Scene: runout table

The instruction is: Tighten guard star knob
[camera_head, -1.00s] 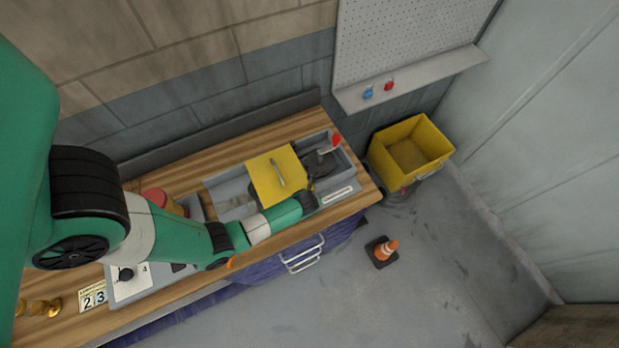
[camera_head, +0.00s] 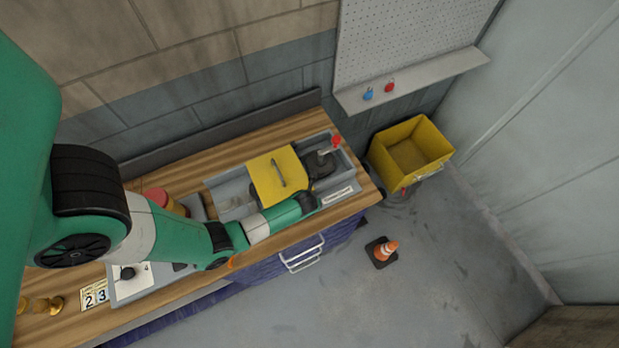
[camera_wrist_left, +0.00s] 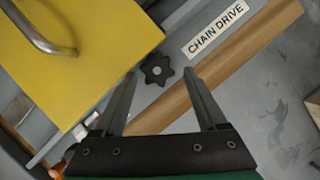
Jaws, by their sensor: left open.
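The black star knob (camera_wrist_left: 157,69) shows in the left wrist view on the grey tray, beside the edge of the yellow guard (camera_wrist_left: 75,60). My left gripper (camera_wrist_left: 160,82) is open, with its two fingers apart and the knob near the gap between their tips. Nothing is between the jaws that I can see as held. In the head view the yellow guard (camera_head: 276,176) lies over the grey tray (camera_head: 232,199), and my left arm reaches along the tray's front side. The knob is hidden there behind my arm. My right gripper is not in view.
A label reading CHAIN DRIVE (camera_wrist_left: 216,29) is near the knob. A red-tipped lever (camera_head: 336,141) stands at the tray's right end. A yellow bin (camera_head: 433,166) and an orange cone (camera_head: 388,248) are on the floor right of the wooden bench. A switch panel (camera_head: 128,286) lies at left.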

